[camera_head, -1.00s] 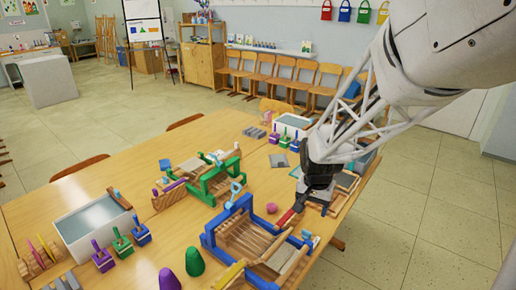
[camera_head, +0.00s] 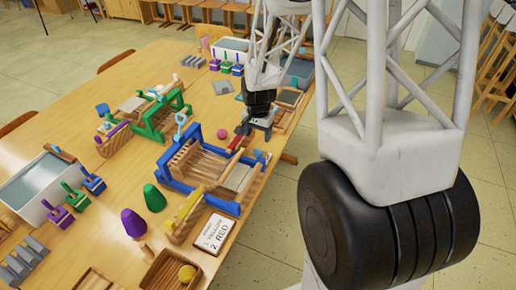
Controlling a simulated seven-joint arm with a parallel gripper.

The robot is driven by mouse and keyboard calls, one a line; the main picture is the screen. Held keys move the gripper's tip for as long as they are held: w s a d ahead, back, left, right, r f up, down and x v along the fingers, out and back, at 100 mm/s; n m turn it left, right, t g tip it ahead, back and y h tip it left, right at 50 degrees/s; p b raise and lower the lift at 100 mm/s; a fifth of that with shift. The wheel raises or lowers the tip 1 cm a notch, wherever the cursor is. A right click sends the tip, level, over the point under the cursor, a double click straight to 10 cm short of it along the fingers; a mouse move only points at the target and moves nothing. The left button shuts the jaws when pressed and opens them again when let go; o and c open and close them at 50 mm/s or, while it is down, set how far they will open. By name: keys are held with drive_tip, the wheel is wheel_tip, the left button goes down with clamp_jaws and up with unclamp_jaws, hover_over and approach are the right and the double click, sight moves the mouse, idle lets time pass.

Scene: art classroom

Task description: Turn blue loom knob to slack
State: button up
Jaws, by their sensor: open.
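The blue loom (camera_head: 178,182) stands on the wooden table in the middle of the view. A light-blue knob (camera_head: 181,120) with a ring-like handle stands up at its far left corner. A small light-blue part (camera_head: 260,155) shows at its right end. My gripper (camera_head: 258,134) is open, pointing down beyond the loom's far right side, beside a red stick-like piece (camera_head: 236,144). It is clear of the upright knob. Its fingertips are small and partly hidden in the picture, and contact with the red piece cannot be told.
A green loom (camera_head: 150,130) stands behind to the left. A pink ball (camera_head: 223,134) lies near my gripper. Purple (camera_head: 133,222) and green (camera_head: 155,198) cones, a yellow piece (camera_head: 186,208) and a card reading yellow and red (camera_head: 214,234) are in front. My arm covers the right side.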

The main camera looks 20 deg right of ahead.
sight(258, 150)
drive_tip(key=shift+f, duration=0.15)
drive_tip(key=shift+f, duration=3.75)
drive_tip(key=c, duration=0.9)
